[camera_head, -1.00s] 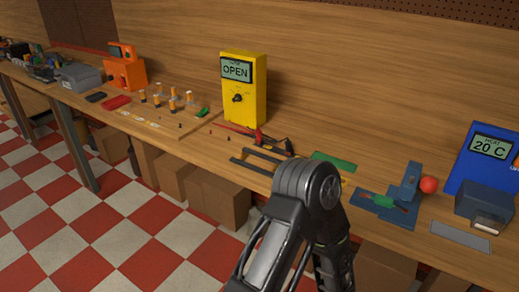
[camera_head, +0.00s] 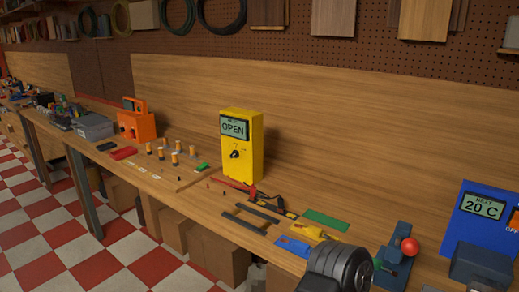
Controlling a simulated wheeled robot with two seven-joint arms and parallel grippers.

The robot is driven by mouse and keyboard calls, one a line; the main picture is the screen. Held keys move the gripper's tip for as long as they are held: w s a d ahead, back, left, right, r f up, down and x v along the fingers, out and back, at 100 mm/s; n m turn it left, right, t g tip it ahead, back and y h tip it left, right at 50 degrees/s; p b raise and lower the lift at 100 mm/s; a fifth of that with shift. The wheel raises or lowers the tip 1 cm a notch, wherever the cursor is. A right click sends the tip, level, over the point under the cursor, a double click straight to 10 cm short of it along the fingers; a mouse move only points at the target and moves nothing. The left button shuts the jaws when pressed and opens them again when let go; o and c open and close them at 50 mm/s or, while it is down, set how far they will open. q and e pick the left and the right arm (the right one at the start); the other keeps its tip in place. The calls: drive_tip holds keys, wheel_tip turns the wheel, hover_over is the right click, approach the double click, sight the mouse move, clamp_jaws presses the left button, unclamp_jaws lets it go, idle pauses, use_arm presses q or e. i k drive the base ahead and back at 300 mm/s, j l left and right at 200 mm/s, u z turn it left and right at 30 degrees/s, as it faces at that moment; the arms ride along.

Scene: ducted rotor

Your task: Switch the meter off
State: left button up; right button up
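The yellow meter (camera_head: 256,150) stands upright on the wooden bench near the middle of the head view. Its display (camera_head: 233,128) reads "OPEN", with smaller print above it. A black selector knob (camera_head: 235,154) sits on its front face below the display; its exact setting is too small to read. Red and black leads (camera_head: 240,187) lie on the bench at the meter's foot. Neither gripper shows. A dark rounded joint of one of my arms is at the bottom edge, right of centre, well apart from the meter; I cannot tell which arm.
Left of the meter stand several small orange-and-white parts (camera_head: 175,158) and an orange device (camera_head: 136,124). To the right lie a green plate (camera_head: 326,219), yellow and blue tools, a red-knobbed fixture (camera_head: 409,247) and a blue heater box (camera_head: 482,215) reading "20 C". A wooden backboard rises behind.

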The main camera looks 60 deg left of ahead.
sight(235, 154)
drive_tip(key=i+l+u, duration=0.2)
drive_tip(key=l+u, duration=0.1)
drive_tip(key=u, duration=1.8)
